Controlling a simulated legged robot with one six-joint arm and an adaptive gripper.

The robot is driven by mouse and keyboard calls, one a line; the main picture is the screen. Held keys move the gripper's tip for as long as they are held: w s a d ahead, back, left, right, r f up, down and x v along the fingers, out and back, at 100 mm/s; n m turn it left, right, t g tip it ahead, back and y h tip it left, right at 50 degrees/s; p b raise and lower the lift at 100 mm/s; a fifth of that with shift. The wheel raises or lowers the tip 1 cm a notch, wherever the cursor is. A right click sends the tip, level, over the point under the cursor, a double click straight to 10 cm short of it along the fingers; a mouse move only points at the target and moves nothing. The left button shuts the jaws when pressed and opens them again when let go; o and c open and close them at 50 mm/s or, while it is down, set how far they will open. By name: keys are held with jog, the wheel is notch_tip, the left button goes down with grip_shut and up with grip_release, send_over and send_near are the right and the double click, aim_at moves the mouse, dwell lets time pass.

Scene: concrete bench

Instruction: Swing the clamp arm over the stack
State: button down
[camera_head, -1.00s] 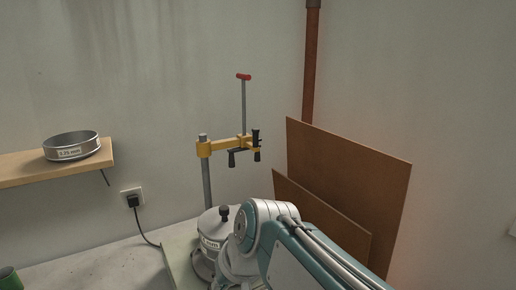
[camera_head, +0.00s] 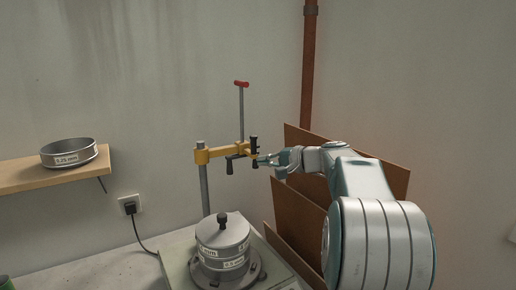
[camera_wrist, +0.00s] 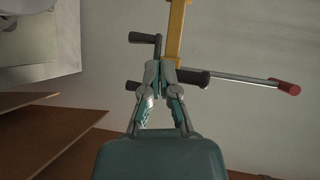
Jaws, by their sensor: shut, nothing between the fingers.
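The yellow clamp arm (camera_head: 222,151) reaches right from a grey post (camera_head: 205,188) behind the sieve stack (camera_head: 222,240). It is above the stack's height and also shows in the wrist view (camera_wrist: 175,35). A black upright grip (camera_head: 254,146) is at its right end, and a red-tipped rod (camera_head: 241,110) rises from it. The stack is upright on the shaker base, with a black-knobbed lid. My gripper (camera_head: 262,161) is beside the arm's right end. In the wrist view, its closed fingertips (camera_wrist: 160,66) are close to the black grip (camera_wrist: 192,77); contact is unclear.
Brown boards (camera_head: 300,218) lean in the corner behind my arm, near a rusty pipe (camera_head: 309,70). A wooden shelf (camera_head: 60,173) with a loose sieve (camera_head: 69,156) is at left. A plugged-in cable (camera_head: 131,206) runs down the wall. The air above the stack is clear.

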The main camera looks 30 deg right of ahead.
jog(key=d+r+m+t, duration=0.1)
jog(key=d+m+t, duration=0.1)
jog(key=d, duration=0.8)
jog(key=shift+w+d+t+h, duration=0.2)
jog(key=shift+w+t+h, duration=0.15)
jog(key=shift+t, duration=0.25)
jog(key=x, duration=1)
jog(key=shift+s+a, duration=1.35)
jog(key=shift+a, duration=0.3)
jog(key=shift+d, duration=0.1)
